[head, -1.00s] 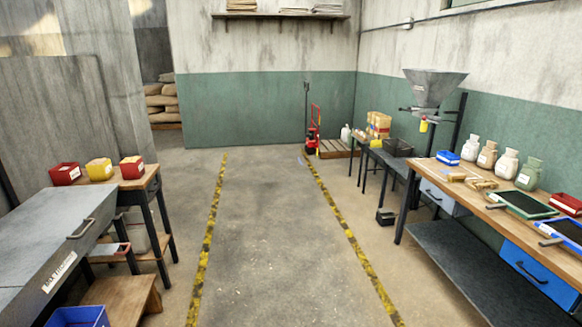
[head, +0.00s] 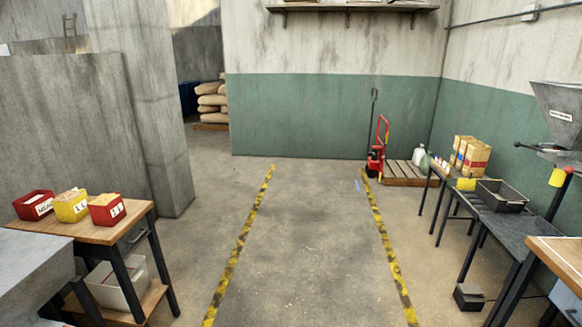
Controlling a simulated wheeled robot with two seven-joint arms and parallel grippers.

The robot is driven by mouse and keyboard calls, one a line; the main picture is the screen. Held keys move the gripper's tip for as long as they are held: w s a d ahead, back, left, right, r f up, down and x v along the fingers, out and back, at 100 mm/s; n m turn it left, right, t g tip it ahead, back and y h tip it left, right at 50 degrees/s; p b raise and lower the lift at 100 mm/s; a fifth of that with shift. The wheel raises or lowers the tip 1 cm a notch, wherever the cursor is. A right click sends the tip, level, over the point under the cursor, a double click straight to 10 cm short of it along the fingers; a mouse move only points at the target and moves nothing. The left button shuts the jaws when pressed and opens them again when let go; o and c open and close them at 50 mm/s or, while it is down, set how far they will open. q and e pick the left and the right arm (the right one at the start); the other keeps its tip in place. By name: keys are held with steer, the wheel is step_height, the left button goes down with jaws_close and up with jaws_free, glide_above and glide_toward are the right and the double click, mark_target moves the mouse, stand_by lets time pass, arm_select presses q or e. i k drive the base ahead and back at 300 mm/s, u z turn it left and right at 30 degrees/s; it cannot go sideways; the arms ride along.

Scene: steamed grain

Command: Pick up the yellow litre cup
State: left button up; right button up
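A yellow square cup (head: 72,205) with a white label, which seems to read "1 L", stands on the wooden-topped table (head: 98,234) at the left. It holds something pale up to its rim. It stands between two red cups, one on its left (head: 34,205) and one on its right (head: 107,210), both with white labels. Neither of my grippers shows in the head view.
A grey bench (head: 35,262) adjoins the left table in front, and a pale bin (head: 117,284) sits on its lower shelf. Open floor (head: 310,250) lies between two yellow-black lines. Tables with a black tray (head: 502,195) and a hopper (head: 556,105) line the right.

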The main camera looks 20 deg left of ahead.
mark_target(70, 206)
steer(key=u, duration=0.5)
steer(key=i, duration=1.3)
steer(key=u, duration=2)
steer(key=i, duration=1.15)
steer(key=u, duration=0.8)
